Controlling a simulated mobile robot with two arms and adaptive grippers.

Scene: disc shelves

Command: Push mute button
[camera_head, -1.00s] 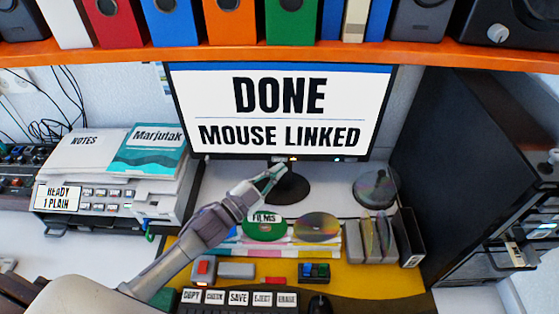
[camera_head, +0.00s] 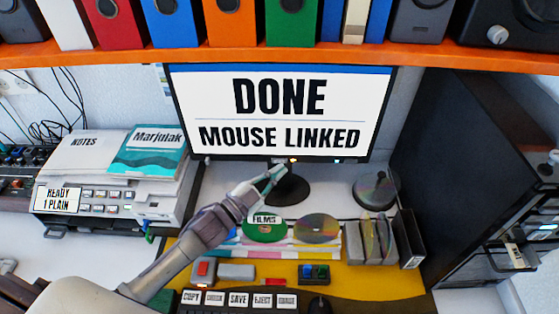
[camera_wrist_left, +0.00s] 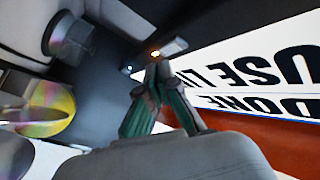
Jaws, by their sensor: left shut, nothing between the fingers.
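The monitor (camera_head: 282,108) shows "DONE / MOUSE LINKED". Along its lower bezel are a small pale button-like part, an orange light (camera_head: 293,160) and a small light further right; no label reading "mute" is legible. My left gripper (camera_head: 281,170) is shut and empty, its tips just under the bezel near the orange light. In the left wrist view the picture is turned over, and the green-sided fingers (camera_wrist_left: 158,68) point at the bezel beside the orange light (camera_wrist_left: 155,54) and a pale part (camera_wrist_left: 174,47). Whether they touch it I cannot tell. My right gripper is out of view.
An orange shelf (camera_head: 300,55) with binders runs above the monitor. Discs (camera_head: 318,228) and disc cases lie below the monitor stand (camera_head: 288,190). A keyboard (camera_head: 238,298) is in front, a printer (camera_head: 100,200) at left, a black tower (camera_head: 455,150) at right.

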